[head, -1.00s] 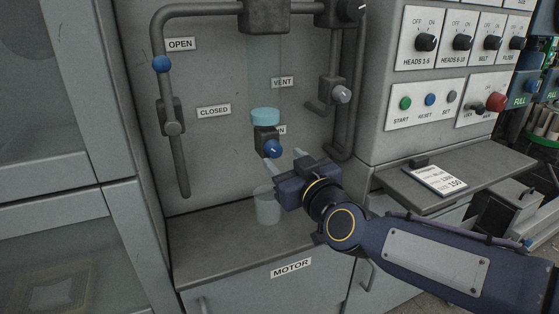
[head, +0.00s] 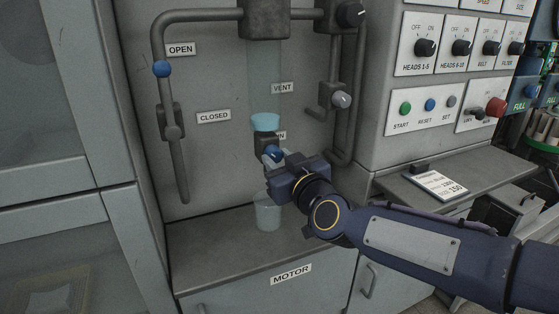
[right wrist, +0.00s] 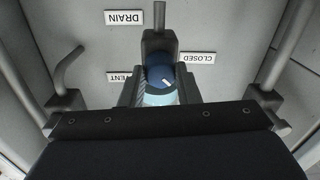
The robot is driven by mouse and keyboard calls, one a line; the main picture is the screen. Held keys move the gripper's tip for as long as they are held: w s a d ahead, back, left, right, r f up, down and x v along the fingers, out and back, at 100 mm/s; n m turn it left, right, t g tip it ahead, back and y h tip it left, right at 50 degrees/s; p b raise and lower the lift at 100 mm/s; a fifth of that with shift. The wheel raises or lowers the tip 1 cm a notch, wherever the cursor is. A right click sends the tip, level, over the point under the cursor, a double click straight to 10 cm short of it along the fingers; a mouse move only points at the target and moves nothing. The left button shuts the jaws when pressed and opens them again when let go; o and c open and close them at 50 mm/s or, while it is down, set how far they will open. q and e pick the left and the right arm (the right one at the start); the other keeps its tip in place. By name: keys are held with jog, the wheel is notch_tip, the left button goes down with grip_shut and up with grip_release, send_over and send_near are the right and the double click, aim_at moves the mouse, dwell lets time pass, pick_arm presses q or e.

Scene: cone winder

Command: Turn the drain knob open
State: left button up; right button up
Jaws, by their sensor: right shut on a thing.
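The drain knob (head: 273,154) is a small blue knob with a white pointer mark, on a dark block below a bowl of light blue liquid (head: 265,122). My right gripper (head: 273,161) is shut on the knob, its fingers at the knob's two sides. In the right wrist view, which is upside down, the knob (right wrist: 158,75) sits between the fingers (right wrist: 160,88), with its white mark slanted. The DRAIN label (right wrist: 125,18) shows whole there; in the head view it is mostly hidden behind the block. My left gripper is out of view.
A clear cup (head: 268,213) stands on the shelf below the knob. A pipe lever with a blue ball (head: 161,69) is beside the OPEN label at left. A vent valve (head: 335,96) and pipes are at right. The shelf's left part is clear.

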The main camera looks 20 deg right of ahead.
jog(key=shift+f+m, duration=0.1)
jog(key=shift+m, duration=0.2)
jog(key=m+b, duration=0.2)
jog(key=m, duration=0.1)
jog(key=shift+f+m, duration=0.1)
jog(key=shift+m, duration=0.2)
jog(key=m+b, duration=0.1)
jog(key=m, duration=0.3)
jog(key=shift+m+b, duration=0.35)
jog(key=shift+m, duration=0.05)
jog(key=m+b, duration=0.1)
jog(key=m, duration=0.3)
jog(key=shift+a+m, duration=0.1)
jog(key=shift+m, duration=0.2)
jog(key=shift+m+h+b, duration=0.3)
jog(key=shift+m+b, duration=0.4)
jog(key=shift+m, duration=1.3)
jog(key=o, duration=1)
jog(key=shift+s, duration=0.1)
